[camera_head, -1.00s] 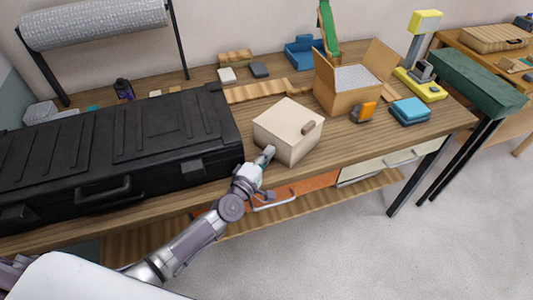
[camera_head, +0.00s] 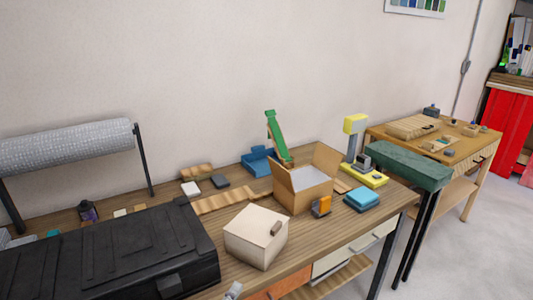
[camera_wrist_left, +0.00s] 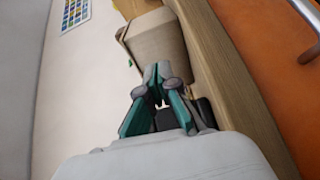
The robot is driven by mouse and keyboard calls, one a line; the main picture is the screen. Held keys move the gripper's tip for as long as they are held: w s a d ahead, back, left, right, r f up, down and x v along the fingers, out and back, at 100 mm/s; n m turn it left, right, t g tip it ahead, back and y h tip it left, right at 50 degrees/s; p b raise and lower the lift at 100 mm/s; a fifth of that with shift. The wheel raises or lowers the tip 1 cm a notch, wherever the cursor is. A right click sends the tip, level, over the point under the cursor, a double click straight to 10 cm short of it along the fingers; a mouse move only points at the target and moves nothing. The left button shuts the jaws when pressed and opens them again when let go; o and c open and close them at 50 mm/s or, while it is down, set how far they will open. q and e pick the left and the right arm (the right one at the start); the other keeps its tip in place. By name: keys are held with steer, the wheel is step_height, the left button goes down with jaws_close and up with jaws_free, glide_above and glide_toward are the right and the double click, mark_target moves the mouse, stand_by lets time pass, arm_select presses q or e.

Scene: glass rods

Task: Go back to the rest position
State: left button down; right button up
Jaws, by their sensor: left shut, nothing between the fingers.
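My left gripper (camera_head: 234,290) shows only as a small grey tip at the bottom edge of the head view, in front of the cream box (camera_head: 256,238). In the left wrist view its fingertips (camera_wrist_left: 162,82) are shut together with nothing between them. The cream box (camera_wrist_left: 160,45) shows beyond the fingertips there, apart from them as far as I can tell. The rest of my left arm is out of the head view. My right gripper is in neither view. I see no glass rods.
A large black case (camera_head: 110,255) lies on the wooden workbench (camera_head: 205,222) at left. An open cardboard box (camera_head: 297,197), blue boxes (camera_head: 362,199) and a yellow stand (camera_head: 353,125) are behind and right. An orange drawer front (camera_wrist_left: 270,60) lies below the bench edge. Floor at right is clear.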

arm_select(q)
steer(key=s+d+f+m+g+h, duration=0.1)
steer(key=s+d+m+g, duration=0.1)
steer(key=s+m+g, duration=0.35)
steer(key=s+d+f+m+g+h, duration=0.1)
steer(key=s+d+m+g, duration=0.15)
steer(key=s+m, duration=0.5)
steer(key=s+a+m+g+y, duration=0.2)
steer(key=s+a+g+y, duration=0.45)
steer(key=s+a, duration=0.9)
steer(key=s+d+f+y, duration=0.1)
steer(key=s+f, duration=0.1)
steer(key=f, duration=1.2)
steer(key=s+f, duration=0.2)
steer(key=f, duration=1.1)
steer(key=s+a+f+g, duration=0.1)
steer(key=s+a+f, duration=0.1)
steer(key=s+f, duration=1.4)
steer(key=shift+s+a+m, duration=0.15)
steer(key=shift+a+m, duration=0.15)
steer(key=shift+a, duration=0.1)
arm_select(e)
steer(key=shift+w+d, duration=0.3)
